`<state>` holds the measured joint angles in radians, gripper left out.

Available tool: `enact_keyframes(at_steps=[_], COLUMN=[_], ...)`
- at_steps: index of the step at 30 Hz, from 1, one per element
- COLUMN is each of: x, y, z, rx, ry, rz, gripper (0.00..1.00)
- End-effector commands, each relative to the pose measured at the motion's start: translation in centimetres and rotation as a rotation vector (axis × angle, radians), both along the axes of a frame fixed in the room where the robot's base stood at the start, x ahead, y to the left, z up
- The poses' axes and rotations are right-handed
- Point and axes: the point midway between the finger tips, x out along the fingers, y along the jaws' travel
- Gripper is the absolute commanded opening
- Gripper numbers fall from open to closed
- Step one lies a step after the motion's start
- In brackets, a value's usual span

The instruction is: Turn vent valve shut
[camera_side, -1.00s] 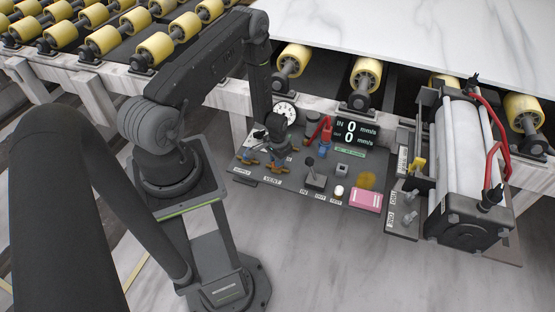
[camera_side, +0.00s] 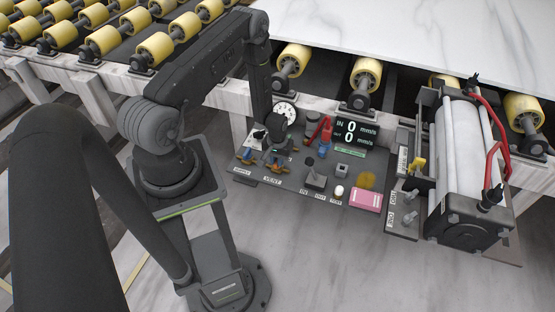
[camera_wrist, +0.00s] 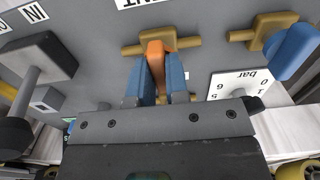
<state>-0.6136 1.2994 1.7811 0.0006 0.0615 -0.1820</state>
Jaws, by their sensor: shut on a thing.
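The vent valve has a brass body (camera_wrist: 132,48) and an orange handle (camera_wrist: 156,60). In the wrist view the handle points crosswise to the brass pipe, toward my gripper. My gripper (camera_wrist: 160,82) has blue fingers, one on each side of the handle, and is shut on it. In the side view my gripper (camera_side: 277,155) stands almost upright over the vent valve, above the VENT label (camera_side: 272,181). It hides most of the handle there.
A second brass valve (camera_wrist: 258,37) with a blue handle (camera_wrist: 292,50) stands close beside, near a bar gauge (camera_wrist: 240,86). A black lever (camera_side: 310,163), a pink block (camera_side: 366,200) and a display (camera_side: 357,132) are to the right.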

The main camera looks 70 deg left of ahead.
Motion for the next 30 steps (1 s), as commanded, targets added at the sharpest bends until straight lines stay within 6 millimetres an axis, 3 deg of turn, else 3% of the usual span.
enact_keyframes(at_steps=[11,12,19,30], x=[0.11,0.11,0.05,0.10], y=[0.06,0.06,0.04,0.07], z=[0.09,0.09,0.04,0.90], rx=[0.001,0.001,0.001,0.001], ry=[-0.002,-0.002,-0.001,-0.001], rz=[0.010,0.010,0.007,0.006], gripper=[0.00,0.19,0.40,0.40])
